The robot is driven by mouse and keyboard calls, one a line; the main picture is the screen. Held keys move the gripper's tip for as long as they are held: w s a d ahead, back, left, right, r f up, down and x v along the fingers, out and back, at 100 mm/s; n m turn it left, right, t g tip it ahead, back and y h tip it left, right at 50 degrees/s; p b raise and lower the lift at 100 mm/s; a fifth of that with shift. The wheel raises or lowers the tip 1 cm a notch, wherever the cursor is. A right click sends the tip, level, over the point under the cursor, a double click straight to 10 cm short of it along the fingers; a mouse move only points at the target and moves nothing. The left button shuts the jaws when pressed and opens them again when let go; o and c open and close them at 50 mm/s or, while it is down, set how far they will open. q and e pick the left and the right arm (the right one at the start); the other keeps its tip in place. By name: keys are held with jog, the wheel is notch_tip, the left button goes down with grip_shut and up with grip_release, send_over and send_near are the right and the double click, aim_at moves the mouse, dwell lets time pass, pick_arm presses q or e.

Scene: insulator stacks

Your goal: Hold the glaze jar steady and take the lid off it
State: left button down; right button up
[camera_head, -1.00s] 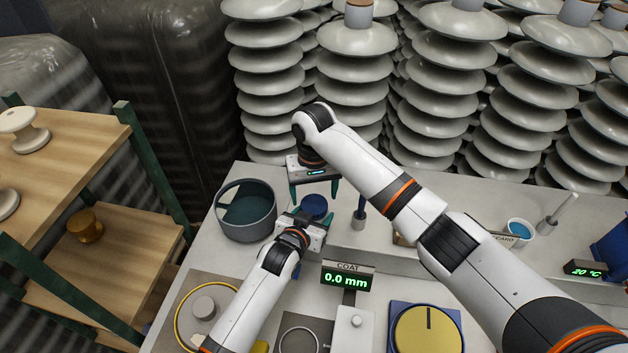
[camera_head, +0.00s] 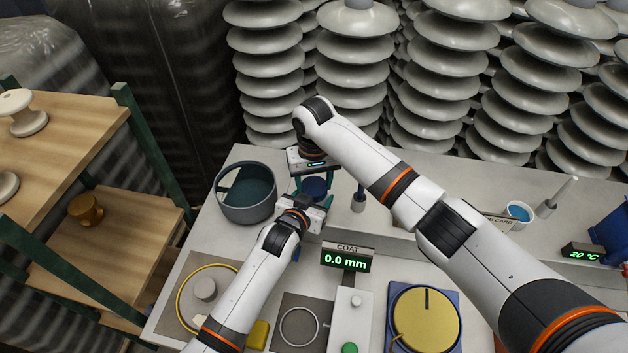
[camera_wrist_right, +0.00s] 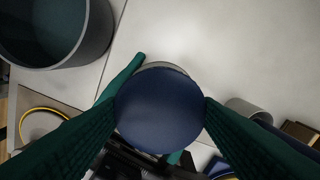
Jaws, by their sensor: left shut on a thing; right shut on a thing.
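The glaze jar's round dark blue lid (camera_head: 314,187) shows between my two grippers in the head view. It fills the middle of the right wrist view (camera_wrist_right: 160,112). My right gripper (camera_head: 315,183) comes down from above and is shut on the lid, one green finger on each side (camera_wrist_right: 160,108). My left gripper (camera_head: 306,200) reaches in from the front, low beside the jar, and is shut on it. The jar (camera_wrist_right: 163,66) is mostly hidden under the lid; only a pale edge shows. I cannot tell whether lid and jar are apart.
A grey pot (camera_head: 246,195) stands close to the left of the jar. The coat display (camera_head: 347,260) reads 0.0 mm in front. Tall insulator stacks (camera_head: 352,70) rise behind the bench.

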aim_at(314, 186)
jog(key=shift+n, duration=1.4)
jog(key=shift+r, duration=0.2)
jog(key=shift+r, duration=0.95)
jog(key=shift+r, duration=0.1)
jog(key=shift+r, duration=1.9)
pick_arm(q)
jog(key=shift+c, duration=1.2)
grip_release()
jog(key=b+v, duration=0.1)
jog(key=v, duration=1.1)
pick_arm(e)
jog(key=shift+f, duration=0.55)
